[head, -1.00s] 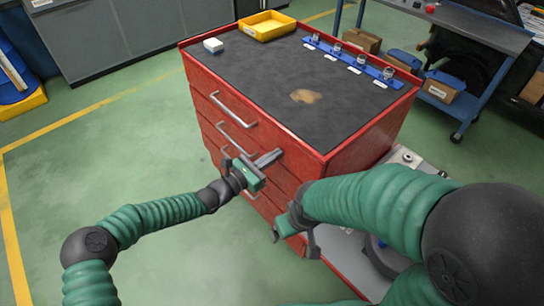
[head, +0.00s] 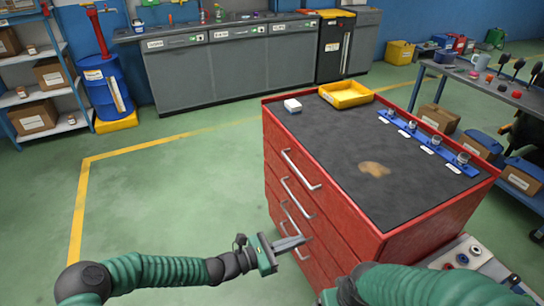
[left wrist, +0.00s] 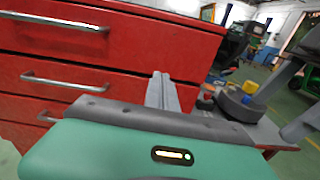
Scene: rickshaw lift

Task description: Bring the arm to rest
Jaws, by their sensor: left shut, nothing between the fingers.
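My left gripper (head: 291,242) is shut and empty. In the head view it is in front of the drawer side of the red tool cabinet (head: 290,185), near the lower drawer handles; I cannot tell whether it touches. In the left wrist view the shut fingers (left wrist: 162,92) point toward the red drawer fronts (left wrist: 130,45), with bar handles to their left. My right arm (head: 430,285) comes in at the lower right of the head view. Its gripper is not clearly seen.
A workbench (head: 480,88) stands at right, grey cabinets (head: 240,60) at the back. Green floor (head: 180,190) is clear at left.

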